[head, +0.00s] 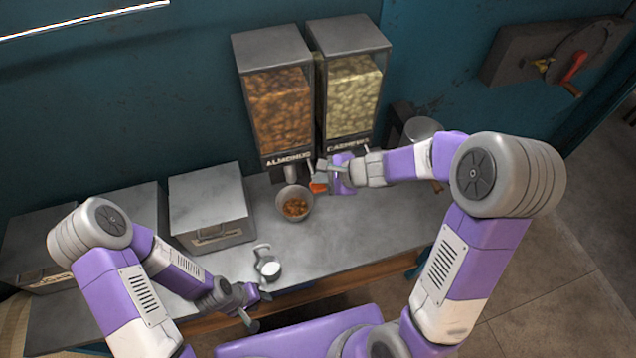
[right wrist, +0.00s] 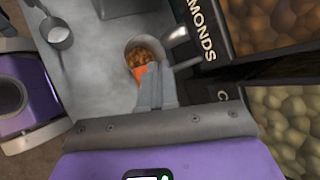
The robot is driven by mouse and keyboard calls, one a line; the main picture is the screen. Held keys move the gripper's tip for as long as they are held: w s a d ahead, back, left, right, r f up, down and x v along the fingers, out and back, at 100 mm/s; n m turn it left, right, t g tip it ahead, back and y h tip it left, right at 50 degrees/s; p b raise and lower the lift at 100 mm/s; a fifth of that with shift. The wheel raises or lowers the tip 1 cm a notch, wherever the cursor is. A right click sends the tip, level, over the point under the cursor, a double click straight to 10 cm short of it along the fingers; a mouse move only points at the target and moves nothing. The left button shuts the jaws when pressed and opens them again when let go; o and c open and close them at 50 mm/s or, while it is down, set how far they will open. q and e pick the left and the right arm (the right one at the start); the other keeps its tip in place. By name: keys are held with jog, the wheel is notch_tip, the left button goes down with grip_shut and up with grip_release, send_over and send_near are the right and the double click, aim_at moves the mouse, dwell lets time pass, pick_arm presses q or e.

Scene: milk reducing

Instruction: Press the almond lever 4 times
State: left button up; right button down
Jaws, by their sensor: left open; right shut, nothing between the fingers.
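The almond dispenser (head: 280,112), labelled ALMONDS, stands at the back of the counter, full of brown nuts. Its label panel also shows in the right wrist view (right wrist: 204,32). An orange-red piece, apparently the almond lever (head: 318,188), shows below the dispensers, beside my right gripper (head: 323,172). In the right wrist view the orange piece (right wrist: 141,74) is partly hidden by my shut, empty fingers (right wrist: 156,80); I cannot tell whether they touch. A bowl (head: 281,207) holding some almonds (head: 296,207) sits under the spout. My left gripper (head: 254,303) is open and empty near the counter's front edge.
The cashew dispenser (head: 352,95) stands right beside the almond one. A small metal jug with white contents (head: 268,267) stands near my left gripper. Grey metal boxes (head: 208,195) line the counter's left side. A metal container (head: 424,130) is behind my right arm. Mid-right counter (head: 350,235) is clear.

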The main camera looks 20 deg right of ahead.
jog(key=shift+r, duration=0.1)
notch_tip(320, 180, up, 5)
jog(key=p, duration=0.4)
jog(key=shift+p, duration=0.3)
dwell(2.2)
